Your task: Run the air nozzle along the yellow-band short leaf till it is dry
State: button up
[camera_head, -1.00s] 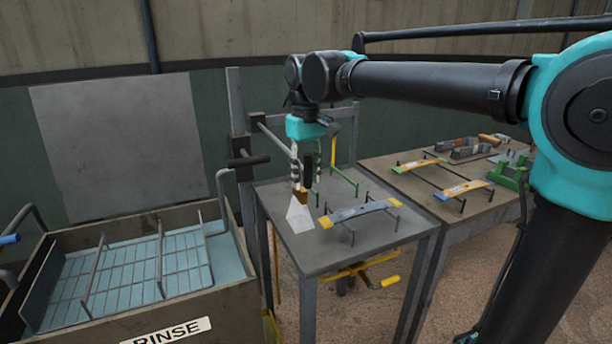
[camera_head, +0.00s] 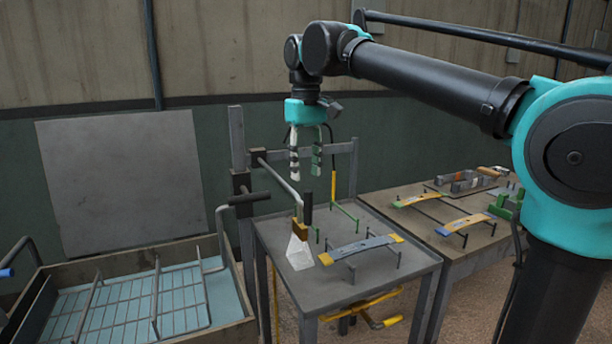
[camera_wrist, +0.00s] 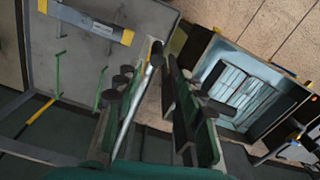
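The leaf with yellow end bands (camera_head: 360,247) lies grey-blue and slightly arched on thin stands on the near table; it also shows at the top of the wrist view (camera_wrist: 85,20). The air nozzle (camera_head: 301,231) is a brass-coloured block with an upright black handle, on the end of a bent grey pipe. A pale wedge (camera_head: 299,253) spreads below it, left of the leaf. My gripper (camera_head: 306,173) is open and empty, pointing down above the nozzle handle. Its fingers stand apart in the wrist view (camera_wrist: 151,100), with a grey pipe visible between them.
A rinse tank (camera_head: 215,250) with a wire rack stands left. The right table (camera_head: 425,225) carries two more banded leaves and several small tools. A post frame (camera_head: 238,150) rises behind the near table (camera_head: 310,287). Green stands (camera_head: 345,212) sit at its back.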

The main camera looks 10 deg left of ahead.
dwell(0.4)
notch_tip(320, 180, up, 5)
send_over(308, 208)
jog(key=w, duration=0.1)
notch_tip(308, 208, down, 17)
jog(key=shift+a+f, duration=0.1)
dwell(0.4)
grip_shut()
dwell(0.4)
